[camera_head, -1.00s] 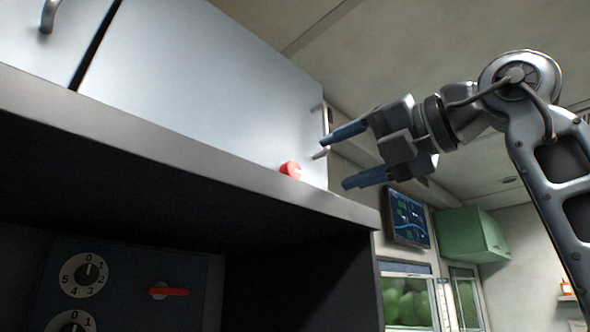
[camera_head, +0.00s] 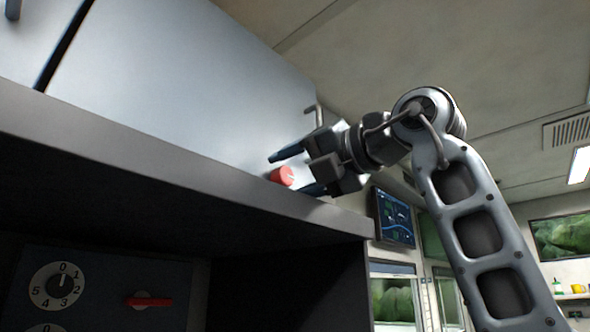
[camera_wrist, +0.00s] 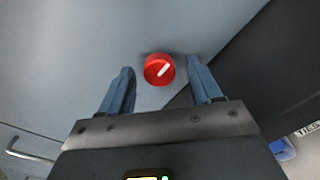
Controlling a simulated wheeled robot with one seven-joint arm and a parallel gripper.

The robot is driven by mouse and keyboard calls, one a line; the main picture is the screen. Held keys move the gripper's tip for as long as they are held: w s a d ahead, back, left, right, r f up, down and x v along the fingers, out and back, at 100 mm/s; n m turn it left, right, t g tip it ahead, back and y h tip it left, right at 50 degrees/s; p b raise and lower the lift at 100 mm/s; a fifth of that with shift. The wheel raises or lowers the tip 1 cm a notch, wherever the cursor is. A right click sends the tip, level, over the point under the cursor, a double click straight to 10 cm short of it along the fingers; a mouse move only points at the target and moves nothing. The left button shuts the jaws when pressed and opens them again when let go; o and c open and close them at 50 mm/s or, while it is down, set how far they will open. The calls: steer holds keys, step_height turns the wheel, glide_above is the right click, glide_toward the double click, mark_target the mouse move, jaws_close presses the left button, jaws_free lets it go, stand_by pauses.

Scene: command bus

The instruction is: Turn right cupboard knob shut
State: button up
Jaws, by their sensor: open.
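The right cupboard knob (camera_head: 281,176) is a red round knob low on the pale cupboard door (camera_head: 190,75), near its right end. In the wrist view the knob (camera_wrist: 159,69) shows a white mark slanting up to the right. My gripper (camera_head: 287,172) is open, with its blue fingers on either side of the knob in the head view. In the wrist view the knob lies between and slightly beyond the fingertips of my gripper (camera_wrist: 163,75), with gaps on both sides. I cannot tell whether any finger touches it.
A grey ledge (camera_head: 150,157) runs below the door. A metal handle (camera_head: 318,114) stands out at the door's right end. Below are a dial (camera_head: 57,287) and a red switch (camera_head: 149,301) on a dark panel. A screen (camera_head: 392,217) hangs behind at right.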

steer(key=c, duration=1)
steer(key=shift+c, duration=0.2)
steer(key=n+b, duration=0.1)
steer(key=n, duration=0.3)
steer(key=shift+d+f+n+b, duration=0.1)
steer(key=shift+f+n+b, duration=0.05)
steer(key=shift+n+b, duration=0.25)
steer(key=n+b, duration=0.2)
steer(key=n, duration=0.2)
steer(key=n+b, duration=0.2)
steer(key=n, duration=0.3)
steer(key=shift+n+b, duration=0.7)
steer(key=shift+n, duration=1.3)
